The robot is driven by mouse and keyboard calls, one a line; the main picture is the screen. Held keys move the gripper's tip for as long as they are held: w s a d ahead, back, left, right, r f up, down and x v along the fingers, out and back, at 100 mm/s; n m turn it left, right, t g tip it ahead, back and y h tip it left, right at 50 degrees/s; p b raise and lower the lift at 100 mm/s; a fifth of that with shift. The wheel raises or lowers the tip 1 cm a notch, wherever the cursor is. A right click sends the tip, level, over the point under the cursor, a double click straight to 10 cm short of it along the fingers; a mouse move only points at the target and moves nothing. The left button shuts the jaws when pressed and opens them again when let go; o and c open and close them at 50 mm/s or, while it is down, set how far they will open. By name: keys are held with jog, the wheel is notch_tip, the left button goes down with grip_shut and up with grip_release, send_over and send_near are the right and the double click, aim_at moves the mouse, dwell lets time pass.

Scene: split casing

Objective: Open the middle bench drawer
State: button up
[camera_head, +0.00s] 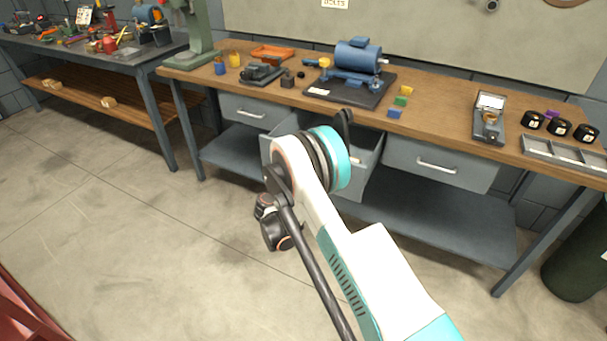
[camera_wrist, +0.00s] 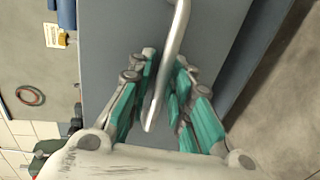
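The middle bench drawer (camera_head: 369,158) is grey and stands partly pulled out from under the workbench; its inside and right side wall show in the head view. My arm's wrist covers most of its front there, so its handle and my gripper are hidden. In the wrist view, the drawer's grey front (camera_wrist: 120,30) fills the middle, and its metal bar handle (camera_wrist: 176,35) runs down between the teal-padded fingers. My gripper (camera_wrist: 165,65) is closed in narrowly on the bar, with a pad close against each side.
Shut drawers flank it, left (camera_head: 243,110) and right (camera_head: 437,166). A motor on a black plate (camera_head: 318,91) and small coloured blocks sit on the wooden benchtop (camera_head: 440,118) above. A grey lower shelf (camera_head: 440,222) runs below. The concrete floor (camera_head: 150,240) is open at left.

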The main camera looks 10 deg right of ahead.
jog(key=v, duration=1.2)
dwell(0.5)
